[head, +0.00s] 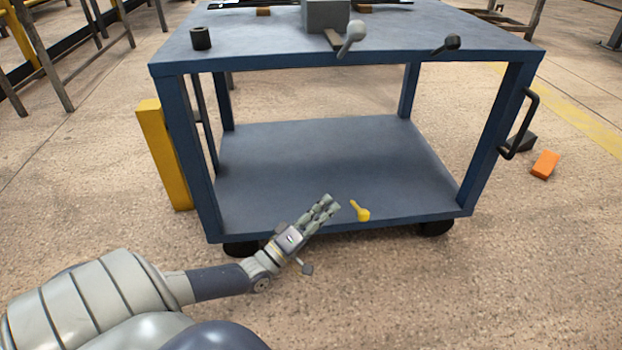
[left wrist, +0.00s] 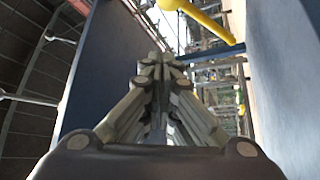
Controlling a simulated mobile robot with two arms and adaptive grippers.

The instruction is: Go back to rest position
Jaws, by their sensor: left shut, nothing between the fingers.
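My left gripper (head: 328,207) is shut and empty in the head view. It is at the front edge of the blue cart's lower shelf (head: 330,160), left of a small yellow object (head: 360,211). In the left wrist view the fingers of my left gripper (left wrist: 160,62) are together, with nothing between them. The yellow object (left wrist: 205,20) also shows there above the fingertips, apart from them. My right gripper is in neither view.
The blue cart (head: 350,58) stands ahead on black wheels. On its top are a black cylinder (head: 201,38), a grey block (head: 325,15) and a dark knobbed piece (head: 448,44). A yellow post (head: 163,155) is at its left. An orange block (head: 545,165) lies on the floor at right.

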